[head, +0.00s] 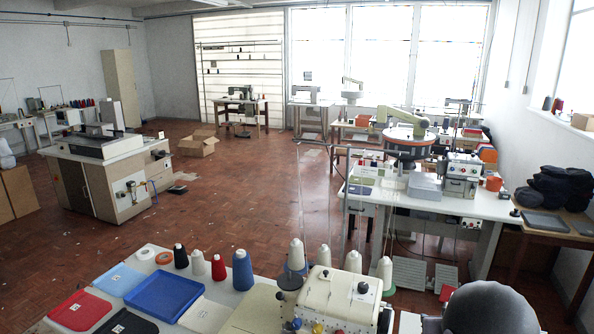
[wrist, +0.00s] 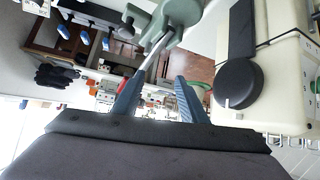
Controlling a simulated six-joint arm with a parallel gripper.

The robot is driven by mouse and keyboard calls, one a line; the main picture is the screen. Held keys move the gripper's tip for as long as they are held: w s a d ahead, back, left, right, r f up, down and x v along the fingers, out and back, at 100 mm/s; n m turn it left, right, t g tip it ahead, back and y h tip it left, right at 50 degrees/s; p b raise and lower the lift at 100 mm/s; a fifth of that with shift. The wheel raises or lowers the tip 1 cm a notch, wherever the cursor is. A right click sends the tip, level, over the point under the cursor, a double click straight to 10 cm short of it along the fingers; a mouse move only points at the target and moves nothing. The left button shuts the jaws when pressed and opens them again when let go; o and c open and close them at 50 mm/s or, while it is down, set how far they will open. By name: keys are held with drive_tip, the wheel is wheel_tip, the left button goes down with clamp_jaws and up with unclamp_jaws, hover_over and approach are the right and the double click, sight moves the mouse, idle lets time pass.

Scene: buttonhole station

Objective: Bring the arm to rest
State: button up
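My gripper (wrist: 155,95) shows in the wrist view with its two blue-grey fingers spread apart and nothing between them. The fingers point away over the room, and no object touches them that I can make out. A cream sewing machine (wrist: 268,85) with a large dark handwheel stands close to the right of the fingers in the wrist view. In the head view I cannot make out my gripper. A cream machine (head: 340,298) stands at the bottom middle there. I cannot tell whether the dark grey rounded shape at its right is a chair or part of me.
A white workbench (head: 440,203) with machines stands at the right. The brown floor (head: 245,195) is open in the middle.

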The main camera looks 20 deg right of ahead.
drive_tip(key=s+a+f+n+g+y+b, duration=0.1)
drive_tip(key=s+a+n+g+y, duration=0.1)
drive_tip(key=a, duration=1.3)
drive_tip(key=s+a+f+n+g+y+b, duration=0.1)
drive_tip(key=s+a, duration=0.4)
drive_tip(key=a, duration=1)
drive_tip(key=s+a+f+n+g+y+b, duration=0.1)
drive_tip(key=s+a+f+n+g+y, duration=0.2)
drive_tip(key=a, duration=1.2)
drive_tip(key=shift+s+a+g+b, duration=0.3)
drive_tip(key=shift+s+g, duration=0.1)
drive_tip(key=shift+g, duration=0.8)
drive_tip(key=shift+d+f, duration=0.1)
drive_tip(key=shift+f, duration=0.15)
wheel_tip(320, 180, down, 19)
drive_tip(key=b, duration=1.9)
drive_tip(key=shift+f+b, duration=0.15)
drive_tip(key=shift+b, duration=0.15)
